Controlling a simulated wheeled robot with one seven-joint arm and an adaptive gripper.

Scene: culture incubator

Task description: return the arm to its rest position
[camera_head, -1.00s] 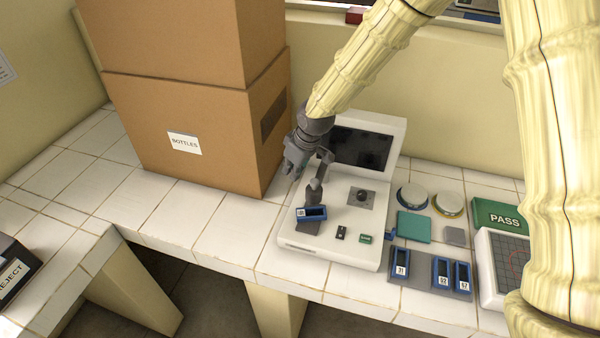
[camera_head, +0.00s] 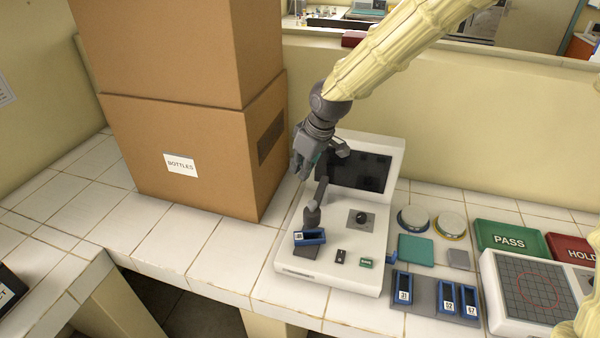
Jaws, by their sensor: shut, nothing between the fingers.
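My gripper (camera_head: 302,172) hangs at the end of my pale sleeved arm, over the left part of the white instrument (camera_head: 335,276), in front of its dark screen (camera_head: 355,172). Its fingers are shut and hold nothing. They point down and to the left, close to the side of the cardboard boxes. The gripper appears apart from that block.
Stacked cardboard boxes (camera_head: 190,190) labelled BOTTLES stand left of the gripper. On the right are a grey rack (camera_head: 425,290) with blue pieces, a green PASS tray (camera_head: 511,238), a red HOLD tray (camera_head: 572,250) and a white gridded device (camera_head: 520,325).

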